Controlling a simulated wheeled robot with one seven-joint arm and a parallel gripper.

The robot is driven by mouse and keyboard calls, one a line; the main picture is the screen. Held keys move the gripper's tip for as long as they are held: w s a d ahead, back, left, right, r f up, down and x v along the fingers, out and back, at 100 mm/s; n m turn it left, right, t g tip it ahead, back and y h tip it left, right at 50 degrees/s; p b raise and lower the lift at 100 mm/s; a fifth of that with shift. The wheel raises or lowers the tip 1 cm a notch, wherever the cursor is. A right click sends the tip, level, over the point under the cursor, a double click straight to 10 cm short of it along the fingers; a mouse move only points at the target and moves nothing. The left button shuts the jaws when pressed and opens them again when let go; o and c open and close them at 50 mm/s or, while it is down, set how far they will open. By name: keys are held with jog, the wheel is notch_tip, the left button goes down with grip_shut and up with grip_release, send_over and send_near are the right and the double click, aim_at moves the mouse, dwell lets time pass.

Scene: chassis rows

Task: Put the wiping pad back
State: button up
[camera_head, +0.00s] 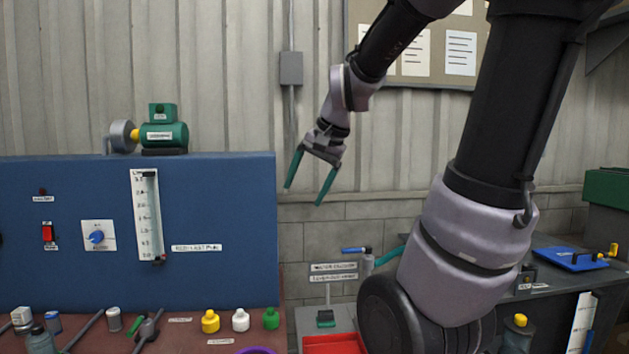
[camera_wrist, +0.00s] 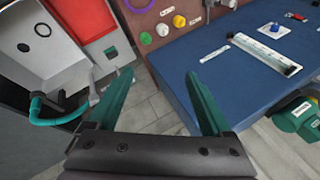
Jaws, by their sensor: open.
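My gripper (camera_head: 303,196) is open and empty, its two green fingers spread in the air in front of the wall, right of the blue panel. In the wrist view my gripper (camera_wrist: 159,74) has only floor and the panel's edge between and beyond its fingers. I cannot pick out the wiping pad for certain. A small dark green block (camera_head: 326,318) lies on the grey sink unit below a label; its kind is too small to tell. A small dark item (camera_wrist: 43,29) shows in the sink (camera_wrist: 18,68) in the wrist view.
The blue panel (camera_head: 225,285) stands at the left with a gauge, switch and knob. Yellow (camera_head: 210,321), white (camera_head: 240,320) and green (camera_head: 271,318) caps lie before it. A red tray (camera_head: 335,344) is beside the sink. A blue plate (camera_head: 570,258) lies on the right bench.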

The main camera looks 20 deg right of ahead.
jog(key=s+a+r+n+t, duration=0.1)
jog(key=s+n, duration=0.3)
jog(key=s, duration=0.5)
jog(key=shift+a+r+t+h, duration=0.3)
jog(key=shift+a+r+t, duration=0.15)
jog(key=shift+r, duration=0.45)
